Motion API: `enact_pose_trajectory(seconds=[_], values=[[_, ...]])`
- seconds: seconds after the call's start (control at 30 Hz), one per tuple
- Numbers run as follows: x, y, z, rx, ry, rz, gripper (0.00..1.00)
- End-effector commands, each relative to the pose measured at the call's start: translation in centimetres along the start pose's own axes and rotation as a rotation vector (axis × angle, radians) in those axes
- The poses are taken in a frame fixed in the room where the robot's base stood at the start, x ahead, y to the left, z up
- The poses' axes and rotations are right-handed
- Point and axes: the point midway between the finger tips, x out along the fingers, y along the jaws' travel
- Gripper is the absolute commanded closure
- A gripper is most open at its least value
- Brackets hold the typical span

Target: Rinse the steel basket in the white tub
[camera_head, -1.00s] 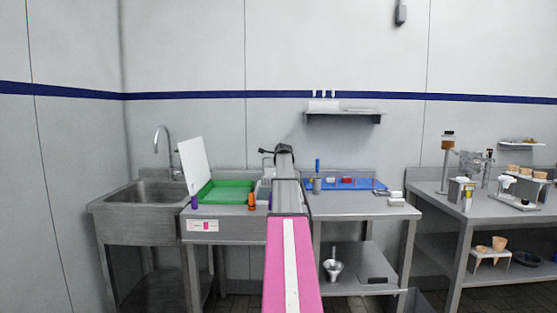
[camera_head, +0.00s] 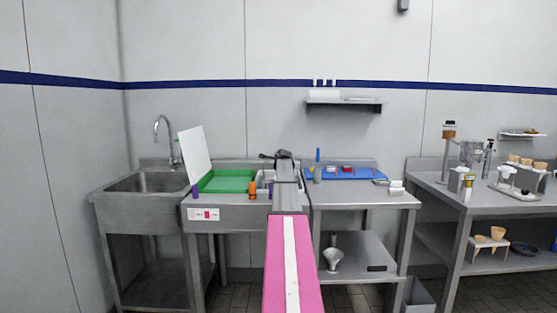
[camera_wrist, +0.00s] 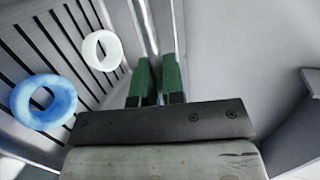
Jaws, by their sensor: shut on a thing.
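In the wrist view, my gripper (camera_wrist: 158,85) has green fingertips closed on a thin metal part beside the slotted wall. I take this as the steel basket (camera_wrist: 62,48), tilted in this view. A blue ring (camera_wrist: 43,101) and a white ring (camera_wrist: 102,50) lie against its slots. In the head view my gripper (camera_head: 283,155) is over the middle counter, and my arm hides the basket there. A pale tub (camera_head: 264,177), probably the white tub, shows partly just left of my arm. I cannot tell whether the basket is inside it.
A green tray (camera_head: 227,182) with an upright white board (camera_head: 195,157) is to the left, beside a sink (camera_head: 150,184). Orange (camera_head: 252,190) and purple (camera_head: 194,191) items stand at the counter's front. A blue tray (camera_head: 345,173) is to the right.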

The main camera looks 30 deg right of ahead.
Motion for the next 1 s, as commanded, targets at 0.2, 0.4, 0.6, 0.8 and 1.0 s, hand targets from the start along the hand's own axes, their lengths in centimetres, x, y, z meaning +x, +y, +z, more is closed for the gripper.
enact_pose_trajectory(seconds=[0.2,0.4,0.6,0.8,1.0], values=[[0.6,1.7,-0.1,0.0,0.001,-0.002,1.0],[1.2,3.2,-0.2,0.0,0.0,-0.001,1.0],[1.6,4.4,-0.2,0.0,0.0,-0.002,1.0],[1.8,4.9,-0.3,0.0,0.0,-0.002,1.0],[1.8,5.0,-0.3,0.0,0.0,-0.002,1.0]])
